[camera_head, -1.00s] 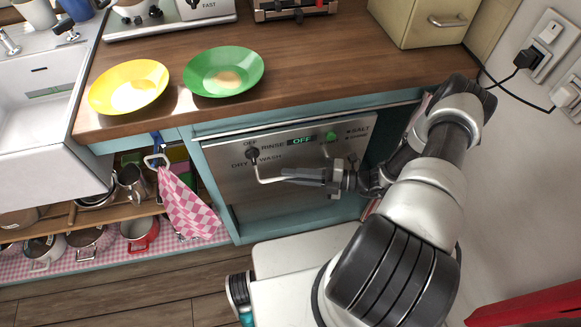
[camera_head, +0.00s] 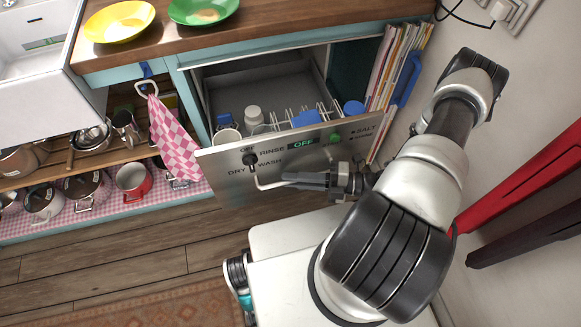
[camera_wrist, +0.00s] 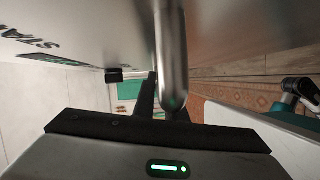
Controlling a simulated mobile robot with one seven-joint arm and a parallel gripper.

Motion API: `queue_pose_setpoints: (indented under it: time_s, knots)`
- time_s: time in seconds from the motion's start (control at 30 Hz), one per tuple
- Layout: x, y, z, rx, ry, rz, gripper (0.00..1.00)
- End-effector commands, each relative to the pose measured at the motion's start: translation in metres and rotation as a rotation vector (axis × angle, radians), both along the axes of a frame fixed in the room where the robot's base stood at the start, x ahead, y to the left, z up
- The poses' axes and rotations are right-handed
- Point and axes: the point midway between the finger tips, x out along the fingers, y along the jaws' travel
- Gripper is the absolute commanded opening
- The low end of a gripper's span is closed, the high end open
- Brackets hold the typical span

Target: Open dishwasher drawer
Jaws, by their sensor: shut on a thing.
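The dishwasher drawer (camera_head: 225,161) stands pulled out from under the counter, its steel front marked RINSE and WASH. Cups, a rack and blue items show inside it. A bar handle (camera_head: 268,184) runs along the front. My gripper (camera_head: 287,179) is at the handle with its fingers shut on the bar. In the wrist view the handle bar (camera_wrist: 171,60) runs down between the dark fingers (camera_wrist: 160,105). The far finger is partly hidden by the bar.
A pink checked cloth (camera_head: 173,140) hangs left of the drawer, above a shelf of pots (camera_head: 133,180). Yellow (camera_head: 120,21) and green (camera_head: 203,10) plates sit on the counter. Books (camera_head: 395,75) stand right of the drawer. Wooden floor (camera_head: 140,250) is free at front left.

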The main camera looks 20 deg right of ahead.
Motion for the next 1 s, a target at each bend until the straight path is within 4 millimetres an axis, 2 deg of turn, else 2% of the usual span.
queue_pose_setpoints:
  time_s: [0.2, 0.4, 0.6, 0.93, 0.97, 1.0]
  knots:
    - [-0.037, -0.001, 0.000, -0.001, 0.002, -0.002, 0.00]
    - [-0.057, -0.002, 0.000, -0.003, 0.000, -0.002, 0.00]
    - [-0.065, -0.002, 0.000, -0.002, -0.001, -0.003, 0.00]
    - [-0.065, -0.002, 0.000, -0.003, -0.002, -0.003, 0.00]
    - [-0.065, -0.002, 0.000, -0.003, -0.002, -0.003, 0.12]
    - [-0.065, -0.002, 0.000, -0.003, -0.002, -0.003, 0.19]
